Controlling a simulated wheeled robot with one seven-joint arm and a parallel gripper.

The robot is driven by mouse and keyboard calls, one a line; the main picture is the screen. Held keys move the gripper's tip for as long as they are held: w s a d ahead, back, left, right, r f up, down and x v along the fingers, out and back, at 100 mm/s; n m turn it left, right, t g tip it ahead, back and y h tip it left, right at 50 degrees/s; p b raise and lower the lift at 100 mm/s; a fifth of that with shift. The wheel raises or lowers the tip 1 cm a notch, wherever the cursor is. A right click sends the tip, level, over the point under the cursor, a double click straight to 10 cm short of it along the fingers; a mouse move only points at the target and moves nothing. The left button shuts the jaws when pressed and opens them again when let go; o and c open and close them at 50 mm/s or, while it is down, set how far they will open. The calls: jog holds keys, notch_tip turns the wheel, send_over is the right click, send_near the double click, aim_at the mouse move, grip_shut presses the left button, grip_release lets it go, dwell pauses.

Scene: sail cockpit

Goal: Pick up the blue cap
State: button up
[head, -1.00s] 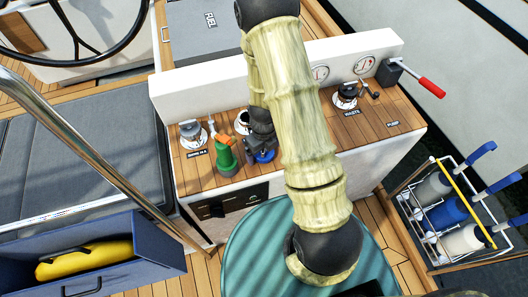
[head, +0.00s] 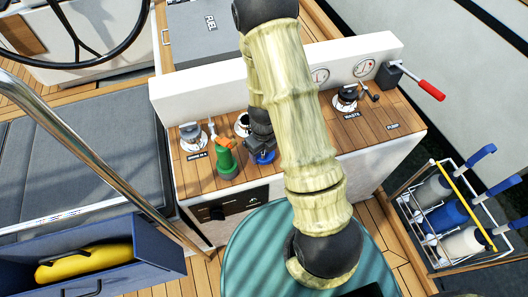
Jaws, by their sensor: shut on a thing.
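The blue cap (head: 263,157) is at the end of my gripper (head: 260,149), over the wooden top of the console (head: 300,164). My gripper points down and is shut on the cap. My arm covers part of the view just right of it. I cannot tell how far the cap is above the wood.
A green bottle with an orange top (head: 227,160) stands close to the left of the cap. Winches stand at the left (head: 192,136) and right (head: 346,97) of the console. A red-handled lever (head: 430,90) sticks out at the right. A bottle rack (head: 455,210) stands at lower right.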

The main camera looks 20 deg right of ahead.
notch_tip(320, 180, up, 9)
jog(key=shift+r+p, duration=0.1)
jog(key=shift+p, duration=0.85)
jog(key=shift+r+p, duration=1.5)
jog(key=shift+p, duration=0.4)
